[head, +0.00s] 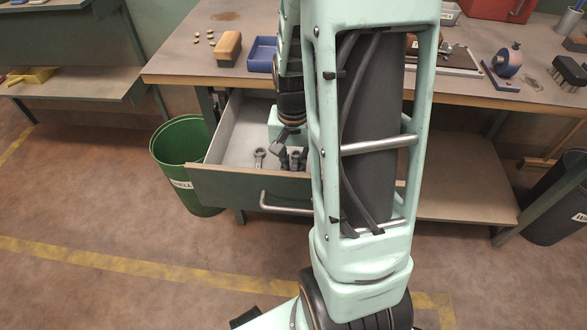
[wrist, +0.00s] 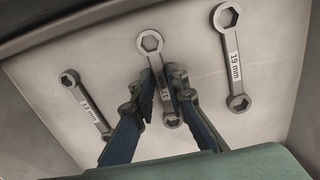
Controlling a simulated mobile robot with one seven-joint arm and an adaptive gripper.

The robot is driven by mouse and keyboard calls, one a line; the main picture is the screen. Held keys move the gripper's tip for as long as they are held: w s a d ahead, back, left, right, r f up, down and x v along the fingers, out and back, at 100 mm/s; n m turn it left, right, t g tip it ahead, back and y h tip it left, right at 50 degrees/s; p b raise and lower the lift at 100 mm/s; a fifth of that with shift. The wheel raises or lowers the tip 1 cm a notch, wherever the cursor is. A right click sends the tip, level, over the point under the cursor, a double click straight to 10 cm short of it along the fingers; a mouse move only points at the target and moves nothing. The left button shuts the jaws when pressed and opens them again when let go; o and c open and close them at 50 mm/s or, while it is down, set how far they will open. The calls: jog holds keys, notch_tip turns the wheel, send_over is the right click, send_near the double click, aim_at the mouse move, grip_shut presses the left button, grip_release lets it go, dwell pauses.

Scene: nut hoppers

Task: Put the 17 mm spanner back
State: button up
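In the wrist view, a grey spanner (wrist: 151,46) lies in the middle of the pale drawer floor, flat on it or very close to it. Its label is partly covered by my fingers but appears to read 17 mm. My gripper (wrist: 161,75) has its fingertips drawn together on either side of the handle and appears shut on it. My gripper (head: 291,160) reaches down into the open drawer (head: 235,130) in the head view. My arm hides the drawer's right part.
The 13 mm spanner (wrist: 86,106) lies to the left and the 19 mm spanner (wrist: 233,62) to the right. The drawer front (head: 235,185) stands near my gripper. A green bin (head: 180,150) is left of the drawer. The workbench top (head: 185,65) overhangs behind.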

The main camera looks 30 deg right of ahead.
jog(key=o, duration=0.3)
jog(key=shift+r, duration=0.1)
notch_tip(320, 180, up, 12)
jog(key=p, duration=0.3)
jog(key=shift+r, duration=0.1)
dwell(0.3)
